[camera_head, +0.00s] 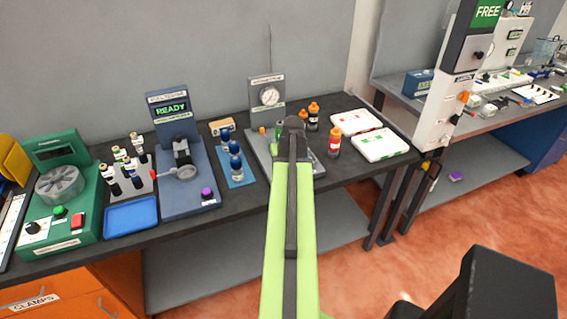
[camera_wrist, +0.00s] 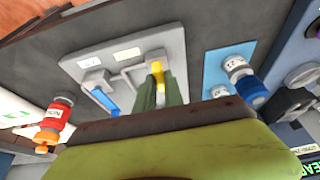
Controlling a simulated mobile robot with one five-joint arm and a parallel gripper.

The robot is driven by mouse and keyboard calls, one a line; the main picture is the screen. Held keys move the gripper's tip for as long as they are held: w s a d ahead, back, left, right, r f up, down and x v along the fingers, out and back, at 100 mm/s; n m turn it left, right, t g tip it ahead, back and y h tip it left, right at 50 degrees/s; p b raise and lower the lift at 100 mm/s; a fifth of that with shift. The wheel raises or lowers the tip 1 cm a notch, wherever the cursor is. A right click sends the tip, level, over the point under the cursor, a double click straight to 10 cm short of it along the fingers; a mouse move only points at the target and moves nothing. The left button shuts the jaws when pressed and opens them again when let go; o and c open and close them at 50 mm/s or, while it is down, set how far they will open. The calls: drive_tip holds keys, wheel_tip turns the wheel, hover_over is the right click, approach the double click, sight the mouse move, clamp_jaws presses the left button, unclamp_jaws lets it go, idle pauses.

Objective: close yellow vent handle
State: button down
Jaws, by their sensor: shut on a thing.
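The yellow vent handle (camera_wrist: 157,69) shows in the wrist view on a grey panel (camera_wrist: 132,50) with two white labels. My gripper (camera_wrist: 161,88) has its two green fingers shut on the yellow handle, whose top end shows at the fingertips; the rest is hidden. A blue handle (camera_wrist: 103,99) is on the same panel, to the left and apart from the fingers. In the head view my gripper (camera_head: 283,128) is over the grey base plate (camera_head: 262,153) below the round gauge (camera_head: 269,96), and my arm hides the handle.
Orange-capped bottles (camera_head: 334,143) and white trays (camera_head: 382,144) stand right of the grey plate. Blue-topped bottles (camera_head: 235,163) on a blue mat stand close on its left. A blue READY device (camera_head: 185,150) is farther left. The bench's front edge is clear.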

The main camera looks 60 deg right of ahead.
drive_tip(key=c, duration=1.4)
unclamp_jaws()
drive_tip(key=shift+d, duration=0.1)
drive_tip(key=shift+c, duration=0.2)
drive_tip(key=p+v, duration=1.6)
drive_tip(key=v, duration=0.1)
drive_tip(key=shift+r, duration=0.15)
